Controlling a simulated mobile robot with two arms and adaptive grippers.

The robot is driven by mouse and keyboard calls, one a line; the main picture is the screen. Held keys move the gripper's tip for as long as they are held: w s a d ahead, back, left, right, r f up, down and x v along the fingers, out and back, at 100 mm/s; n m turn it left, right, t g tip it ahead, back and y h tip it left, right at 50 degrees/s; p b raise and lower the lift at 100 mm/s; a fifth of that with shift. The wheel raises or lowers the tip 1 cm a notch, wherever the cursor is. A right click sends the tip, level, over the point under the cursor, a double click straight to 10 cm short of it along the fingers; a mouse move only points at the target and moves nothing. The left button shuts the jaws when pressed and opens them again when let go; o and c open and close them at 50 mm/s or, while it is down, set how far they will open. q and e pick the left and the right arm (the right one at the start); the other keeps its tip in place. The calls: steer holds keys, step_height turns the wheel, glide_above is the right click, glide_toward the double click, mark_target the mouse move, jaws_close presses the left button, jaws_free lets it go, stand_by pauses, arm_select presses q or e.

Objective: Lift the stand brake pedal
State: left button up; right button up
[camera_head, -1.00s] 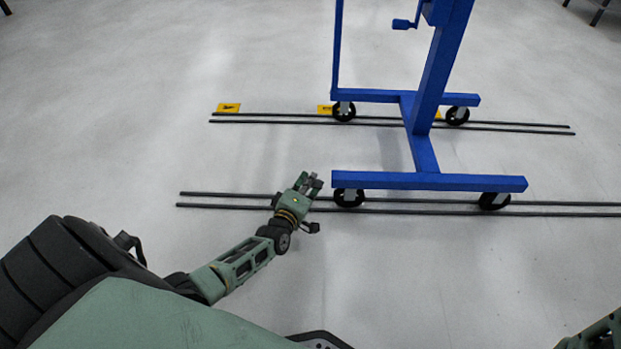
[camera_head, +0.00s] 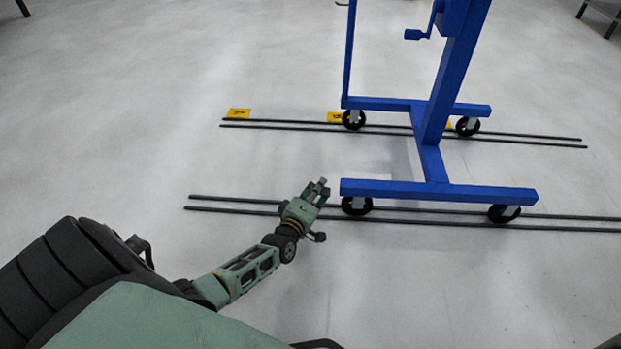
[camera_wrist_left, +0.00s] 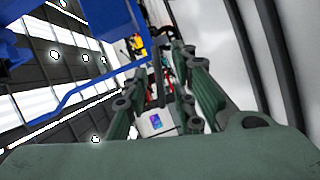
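The blue stand (camera_head: 440,190) stands upright on the floor in the head view, on black caster wheels. Its near left wheel (camera_head: 356,205) is just right of my left gripper (camera_head: 322,190). A brake pedal cannot be made out clearly on that wheel. My left gripper is low, beside the near left end of the stand's base and apart from it. In the left wrist view its fingers (camera_wrist_left: 157,100) are spread with nothing between them, and blue stand parts (camera_wrist_left: 85,90) show at the upper left. My right gripper is not visible.
Two pairs of dark floor rails run left to right, a near pair (camera_head: 240,204) and a far pair (camera_head: 270,124). Yellow floor labels (camera_head: 239,113) lie by the far rails. A crank handle (camera_head: 414,34) sticks out left from the stand's post.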

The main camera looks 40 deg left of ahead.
arm_select(q)
steer(key=v, duration=1.1)
steer(key=shift+s, duration=0.2)
